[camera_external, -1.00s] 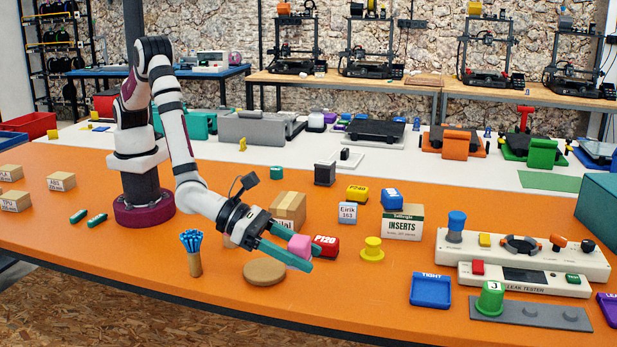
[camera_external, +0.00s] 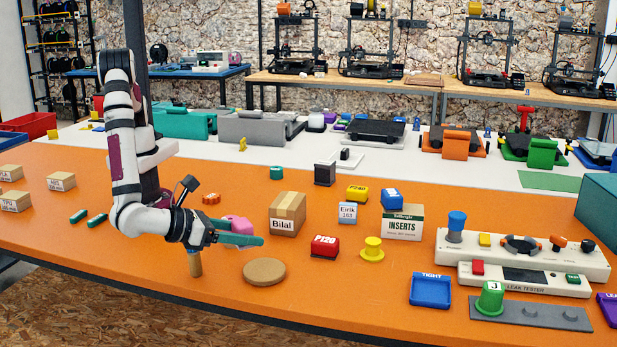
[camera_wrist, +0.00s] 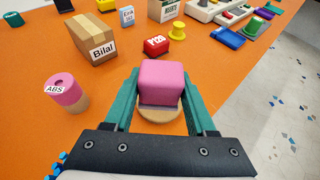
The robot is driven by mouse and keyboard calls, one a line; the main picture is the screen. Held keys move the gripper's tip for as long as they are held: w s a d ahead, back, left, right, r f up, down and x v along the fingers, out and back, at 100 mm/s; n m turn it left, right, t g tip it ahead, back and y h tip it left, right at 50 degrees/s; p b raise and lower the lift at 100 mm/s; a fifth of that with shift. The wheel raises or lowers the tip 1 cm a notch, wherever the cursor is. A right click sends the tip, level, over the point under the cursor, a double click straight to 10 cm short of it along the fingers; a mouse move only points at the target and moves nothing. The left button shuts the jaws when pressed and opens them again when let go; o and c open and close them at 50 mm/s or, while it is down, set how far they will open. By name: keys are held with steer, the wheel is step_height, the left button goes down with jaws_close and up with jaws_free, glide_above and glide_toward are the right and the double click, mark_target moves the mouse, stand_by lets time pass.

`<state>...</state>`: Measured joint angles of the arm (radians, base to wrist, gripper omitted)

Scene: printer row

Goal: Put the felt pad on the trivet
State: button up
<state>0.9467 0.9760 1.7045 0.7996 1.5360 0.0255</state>
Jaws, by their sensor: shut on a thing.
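The felt pad (camera_wrist: 161,82), a pink block with a grey underside, is between the teal fingers of my gripper (camera_wrist: 160,95), which is shut on it. In the external view my gripper (camera_external: 250,239) is left of and above the trivet (camera_external: 265,272), a round cork disc flat on the orange table. In the wrist view the trivet (camera_wrist: 162,116) shows just beyond and below the pad, partly hidden by it. The pad appears above the table and apart from the trivet. In the external view I cannot clearly tell the pad from the pink ABS cylinder.
The pink-topped ABS cylinder (camera_wrist: 67,93) stands left of my gripper in the wrist view. The Bilal carton (camera_external: 287,214), red block (camera_external: 324,246) and yellow knob (camera_external: 372,248) stand beyond the trivet.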

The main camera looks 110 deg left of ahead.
mark_target(266, 268)
steer(key=x, duration=0.4)
steer(key=shift+w+d+f, duration=0.15)
steer(key=shift+d+f, duration=0.05)
steer(key=shift+f, duration=0.15)
steer(key=shift+w+a+f, duration=0.1)
steer(key=shift+f, duration=0.95)
steer(key=shift+w+f, duration=0.1)
steer(key=shift+f, duration=1)
steer(key=shift+f, duration=0.1)
steer(key=o, duration=1.3)
steer(key=shift+o, duration=0.2)
